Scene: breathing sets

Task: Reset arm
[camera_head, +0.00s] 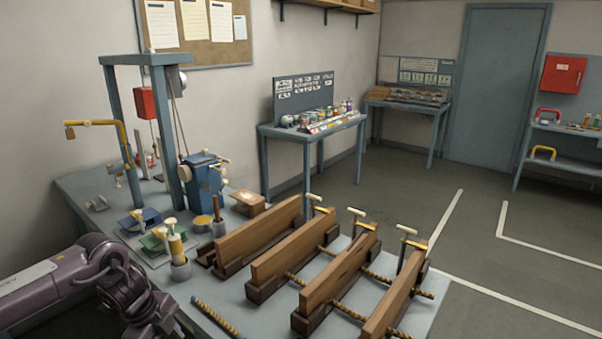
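One of my arms (85,285), purple and grey, comes in from the left at the lower left corner. It is over the near left edge of the grey workbench (255,290). Its gripper does not show; the arm runs out of the bottom of the picture. My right arm and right gripper are not in view. No object is seen held.
Several wooden beams with clamps (260,237) stand on the bench. A striped rod (217,318) lies near the arm. Small tools and a yellow cylinder (175,245) stand left of the beams. A blue frame (165,130) rises behind. Open floor lies at the right.

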